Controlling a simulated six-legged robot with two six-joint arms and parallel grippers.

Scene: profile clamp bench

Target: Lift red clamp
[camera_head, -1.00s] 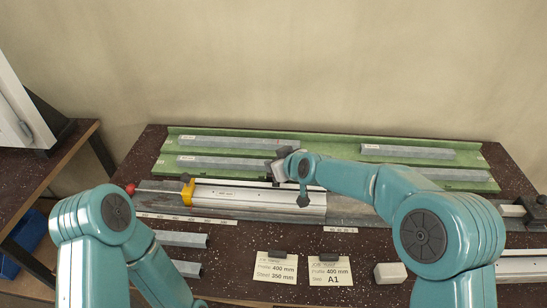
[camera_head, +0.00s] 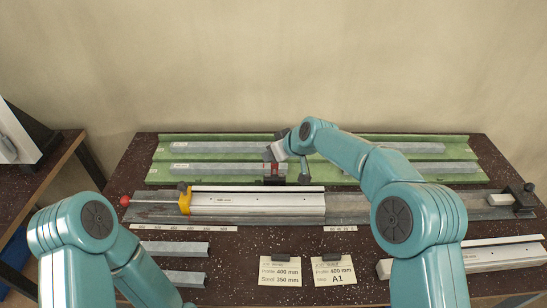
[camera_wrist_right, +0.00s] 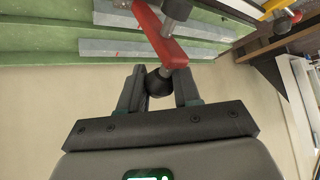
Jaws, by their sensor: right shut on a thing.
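The red clamp (camera_wrist_right: 160,38) shows in the right wrist view as a red bar with dark screw parts. Its black knob sits between the two fingers of my right gripper (camera_wrist_right: 158,90), which is shut on it. In the head view the red clamp (camera_head: 275,170) is a small, partly hidden reddish shape under my right gripper (camera_head: 279,152). It appears above the back edge of the white profile, in front of the green rack. My left arm comes in at the lower left, but its gripper is out of view.
A white profile (camera_head: 250,204) lies on a grey rail with a yellow clamp (camera_head: 185,200) at its left end. A green rack (camera_head: 160,175) with several grey bars stands behind. Two cards (camera_head: 280,271) and loose bars lie in front. Another white profile (camera_head: 490,257) is at right.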

